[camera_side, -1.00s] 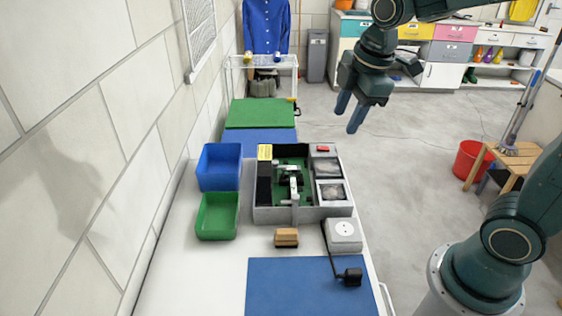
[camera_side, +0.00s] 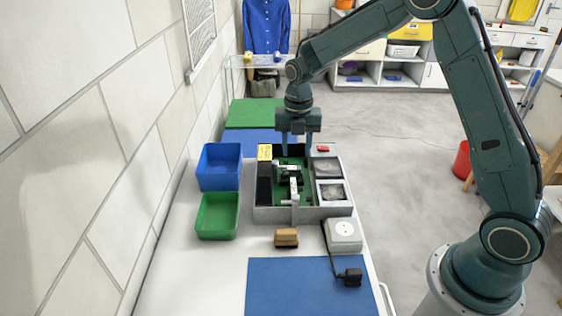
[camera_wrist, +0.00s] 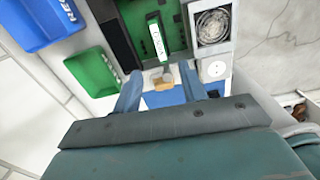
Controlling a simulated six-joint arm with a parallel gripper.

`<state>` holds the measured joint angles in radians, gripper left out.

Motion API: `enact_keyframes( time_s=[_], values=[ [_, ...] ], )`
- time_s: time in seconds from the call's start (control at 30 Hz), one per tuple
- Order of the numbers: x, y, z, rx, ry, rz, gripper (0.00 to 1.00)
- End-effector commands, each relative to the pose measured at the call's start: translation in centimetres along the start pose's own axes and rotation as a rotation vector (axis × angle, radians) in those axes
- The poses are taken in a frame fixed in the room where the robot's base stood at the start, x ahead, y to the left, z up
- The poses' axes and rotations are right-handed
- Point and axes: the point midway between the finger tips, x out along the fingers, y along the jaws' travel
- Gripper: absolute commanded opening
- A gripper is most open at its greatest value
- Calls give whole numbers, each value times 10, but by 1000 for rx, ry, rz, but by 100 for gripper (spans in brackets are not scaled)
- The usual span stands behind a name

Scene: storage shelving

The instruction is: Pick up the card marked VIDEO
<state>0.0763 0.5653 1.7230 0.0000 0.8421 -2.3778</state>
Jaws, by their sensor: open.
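A grey open housing (camera_side: 272,214) with a green board (camera_side: 307,190) inside stands on the white bench. A card with a white, printed edge (camera_wrist: 158,42) stands on the board in the wrist view; its lettering is too small to read. In the side view a pale upright card (camera_side: 294,187) and a darker part (camera_side: 287,168) show there. I cannot tell which is marked VIDEO. My gripper (camera_side: 297,154) points down over the back of the housing, its two blue fingers apart and empty. In the wrist view the open fingers (camera_wrist: 159,70) show below the card, apart from it.
A blue bin (camera_side: 218,168) and a green bin (camera_side: 217,216) stand left of the housing. A brown-topped block (camera_side: 286,237), a white socket box (camera_side: 343,234) and a black plug (camera_side: 349,275) lie in front. The blue mat (camera_side: 300,290) is mostly clear.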

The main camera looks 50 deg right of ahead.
Motion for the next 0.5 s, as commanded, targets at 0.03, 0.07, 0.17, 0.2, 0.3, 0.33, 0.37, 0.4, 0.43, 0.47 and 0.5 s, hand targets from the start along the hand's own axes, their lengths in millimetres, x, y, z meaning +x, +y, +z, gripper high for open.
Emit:
enact_keyframes(
  time_s=[0.03, 0.07, 0.17, 0.2, 0.3, 0.33, 0.37, 0.4, 0.43, 0.47, 0.5],
  values=[
    [5, 1, 2, -22, 5, -4, 42],
    [7, 1, 2, -33, 6, -5, 42],
    [10, 2, 4, -55, 8, -8, 42],
    [10, 2, 4, -57, 8, -8, 42],
    [11, 2, 4, -57, 8, -8, 42],
    [11, 2, 4, -57, 9, -8, 42],
    [12, 2, 4, -57, 9, -8, 42],
    [14, 2, 4, -56, 9, -8, 42],
    [15, 2, 4, -56, 10, -9, 42],
    [17, 2, 3, -56, 10, -9, 42],
    [21, 2, 3, -56, 10, -9, 42]
  ],
)
